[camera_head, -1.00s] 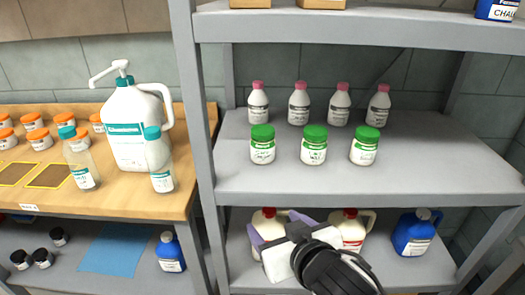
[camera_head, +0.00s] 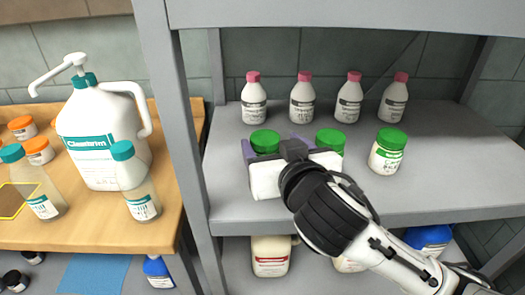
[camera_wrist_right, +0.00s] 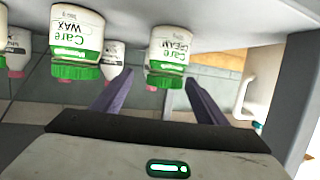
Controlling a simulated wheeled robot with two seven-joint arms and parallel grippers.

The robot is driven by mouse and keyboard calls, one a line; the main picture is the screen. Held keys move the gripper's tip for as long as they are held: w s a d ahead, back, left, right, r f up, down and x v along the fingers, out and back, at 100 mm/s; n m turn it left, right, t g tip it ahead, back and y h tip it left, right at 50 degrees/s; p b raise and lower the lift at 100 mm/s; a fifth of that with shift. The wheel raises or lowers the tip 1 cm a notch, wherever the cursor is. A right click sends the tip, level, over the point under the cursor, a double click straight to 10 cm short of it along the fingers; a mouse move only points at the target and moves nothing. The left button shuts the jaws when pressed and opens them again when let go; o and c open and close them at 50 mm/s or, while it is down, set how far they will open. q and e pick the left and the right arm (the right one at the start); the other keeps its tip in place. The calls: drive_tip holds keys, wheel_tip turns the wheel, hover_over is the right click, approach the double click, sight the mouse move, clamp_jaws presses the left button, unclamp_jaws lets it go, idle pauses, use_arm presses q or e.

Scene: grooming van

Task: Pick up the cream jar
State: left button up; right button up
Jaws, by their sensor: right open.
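The cream jar is a white jar with a green lid, and its label reads "Care CREAM" in the right wrist view (camera_wrist_right: 172,48). It stands on the middle shelf, leftmost of the green-lidded jars; in the head view its lid (camera_head: 265,139) shows and its body is mostly hidden by my right gripper (camera_head: 274,146). That gripper is open, its purple fingers pointing at the jar, one towards each side. In the right wrist view, which is upside down, the jar appears between and just beyond the fingertips (camera_wrist_right: 156,74). My left gripper is not in view.
The wax jar (camera_wrist_right: 77,38) stands close beside the cream jar; its lid (camera_head: 330,140) shows behind my gripper. Another green-lidded jar (camera_head: 387,153) is further right. Several pink-capped bottles (camera_head: 302,100) stand behind. The shelf post (camera_head: 181,120) is close on the left.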

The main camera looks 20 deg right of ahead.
drive_tip(key=x, duration=0.6)
drive_tip(key=shift+w+a+f, duration=0.2)
drive_tip(key=shift+w+a, duration=0.2)
drive_tip(key=c, duration=1.3)
